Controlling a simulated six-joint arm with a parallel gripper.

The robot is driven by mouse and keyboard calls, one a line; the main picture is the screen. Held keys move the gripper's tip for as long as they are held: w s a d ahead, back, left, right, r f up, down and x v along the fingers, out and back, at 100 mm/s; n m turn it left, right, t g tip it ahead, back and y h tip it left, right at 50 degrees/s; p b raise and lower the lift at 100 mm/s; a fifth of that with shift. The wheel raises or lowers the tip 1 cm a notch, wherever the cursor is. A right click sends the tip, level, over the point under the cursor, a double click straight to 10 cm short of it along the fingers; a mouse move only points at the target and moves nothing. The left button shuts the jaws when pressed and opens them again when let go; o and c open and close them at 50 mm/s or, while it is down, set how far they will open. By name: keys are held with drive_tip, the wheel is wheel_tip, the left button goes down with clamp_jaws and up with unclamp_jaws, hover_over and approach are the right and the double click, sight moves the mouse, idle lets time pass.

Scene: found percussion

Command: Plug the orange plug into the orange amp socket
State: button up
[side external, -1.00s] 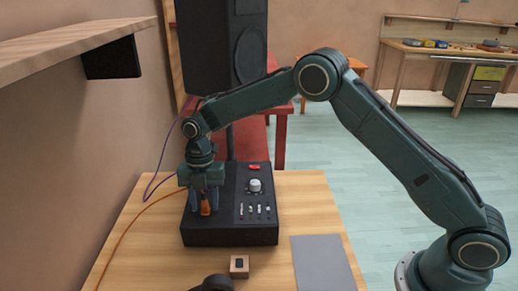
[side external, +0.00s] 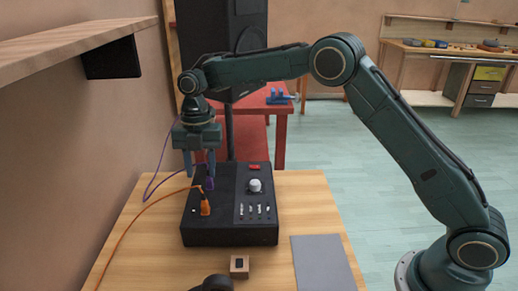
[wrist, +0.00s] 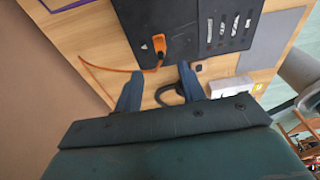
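The orange plug (side external: 204,207) stands upright on the left part of the black amp's top (side external: 230,232), its orange cable running off to the left. It also shows in the wrist view (wrist: 158,45). The socket beneath it is hidden by the plug, so I cannot see how deep it sits. A purple plug (side external: 209,184) with a purple cable stands on the amp just behind it. My gripper (side external: 200,172) is open and empty above the amp, clear of the orange plug. Its two spread fingers show in the wrist view (wrist: 159,80).
The amp carries a white knob (side external: 255,186), a red switch (side external: 254,167) and several sliders. A small wooden block (side external: 239,266), a dark curved object (side external: 213,283) and a grey mat (side external: 321,265) lie in front. A shelf (side external: 70,45) overhangs at left; a speaker (side external: 222,45) stands behind.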

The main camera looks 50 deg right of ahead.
drive_tip(key=shift+w+d+r, duration=0.1)
drive_tip(key=shift+r, duration=0.9)
drive_tip(key=shift+w+d+r, duration=0.1)
drive_tip(key=shift+r, duration=0.85)
drive_tip(key=s+d+r+m+t, duration=0.2)
drive_tip(key=s+d+r+m, duration=0.1)
drive_tip(key=s+r+m, duration=0.45)
drive_tip(key=s+d+r+m+t, duration=0.1)
drive_tip(key=s+d+r+m, duration=0.4)
drive_tip(key=s, duration=0.4)
drive_tip(key=s+d+f+m+t, duration=0.2)
drive_tip(key=s+d+m, duration=0.1)
drive_tip(key=s+m, duration=0.4)
drive_tip(key=s+d+f+m+t+h, duration=0.1)
drive_tip(key=s+d+m, duration=0.2)
drive_tip(key=s+m, duration=0.4)
drive_tip(key=s, duration=0.6)
drive_tip(key=shift+s+d+f+t, duration=0.15)
drive_tip(key=shift+d+f+t, duration=0.15)
drive_tip(key=shift+f+t, duration=0.1)
